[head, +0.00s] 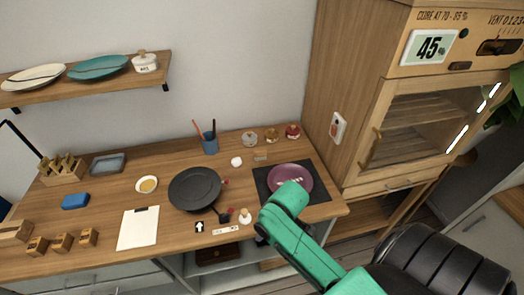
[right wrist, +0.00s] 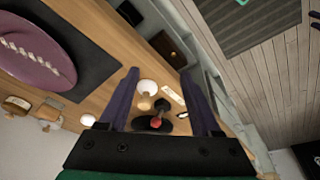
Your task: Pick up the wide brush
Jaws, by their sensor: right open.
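A blue cup (head: 209,146) at the back middle of the wooden table (head: 100,205) holds thin upright handles, one red and one dark. I cannot tell which of these, if any, is the wide brush. My right arm reaches in from the lower right of the head view, over the table's front edge, and its gripper is mostly hidden there. In the right wrist view my right gripper (right wrist: 158,80) has its two purple fingers apart, with nothing held. A small white-topped item (right wrist: 147,88) and a dark item with a red end (right wrist: 155,122) show beyond and between the fingers.
A purple plate (head: 305,178) rests on a dark mat (head: 263,190) near my right arm. A black turntable-like disc (head: 195,205) stands mid-table. A wooden cabinet (head: 345,100) borders the right.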

